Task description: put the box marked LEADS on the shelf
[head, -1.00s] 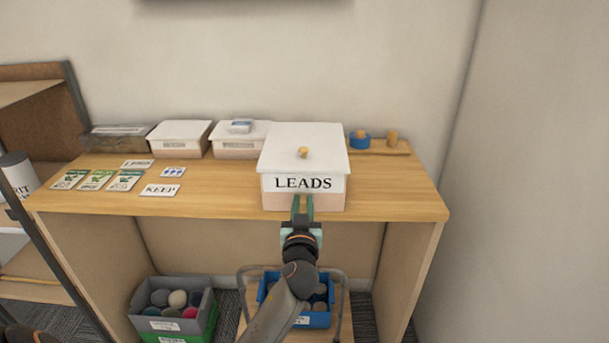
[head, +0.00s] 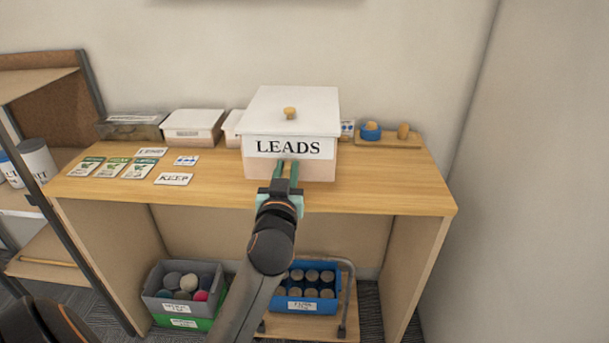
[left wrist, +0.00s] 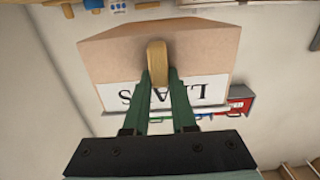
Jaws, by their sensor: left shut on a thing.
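The box marked LEADS (head: 290,147) is white over pale pink, with a white lid and a wooden knob on top. It is upright in the head view, over the middle of the wooden desk, and appears raised off it. My left gripper (head: 285,180) is at its front face. In the left wrist view the box (left wrist: 205,55) shows upside down, and my left gripper (left wrist: 159,85) is shut on a wooden pull on its front. A shelf unit (head: 38,86) with wooden boards stands at the far left. My right gripper is not in view.
The desk (head: 400,188) has flat cards at left, white lidded boxes (head: 193,122) and a grey box (head: 133,125) behind. A wooden tray (head: 390,142) is at right. White canisters (head: 36,158) stand on the shelf unit. Bins (head: 182,300) sit below; a wall closes the right.

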